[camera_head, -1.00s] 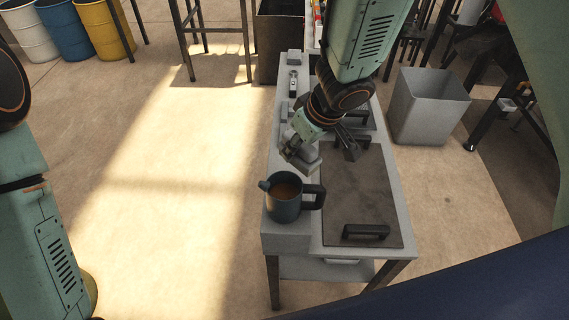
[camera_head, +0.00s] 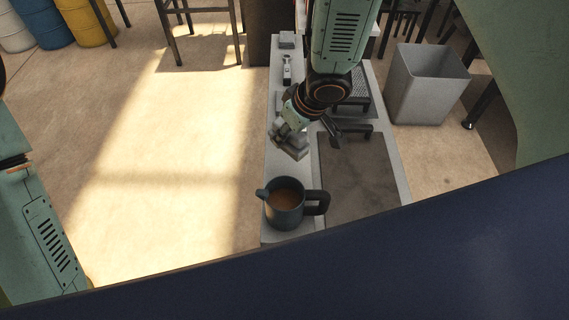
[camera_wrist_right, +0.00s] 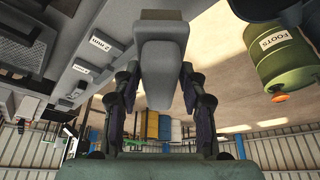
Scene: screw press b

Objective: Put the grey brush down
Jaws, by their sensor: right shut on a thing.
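The grey brush (camera_head: 292,146) is held by my right gripper (camera_head: 303,132) above the left side of a long bench, behind a mug in the head view. In the right wrist view the brush (camera_wrist_right: 160,62) is a grey block pinched between the two dark fingers of the gripper (camera_wrist_right: 159,90). I cannot tell whether its underside touches the bench top. My left arm shows at the left edge of the head view; its gripper is out of view.
A dark mug (camera_head: 285,205) of brown liquid stands at the bench's near left corner. Beside it lies a dark plate (camera_head: 360,180) with a black handle behind. A grey bin (camera_head: 428,90) stands right of the bench. Left of the bench is open floor (camera_head: 160,170).

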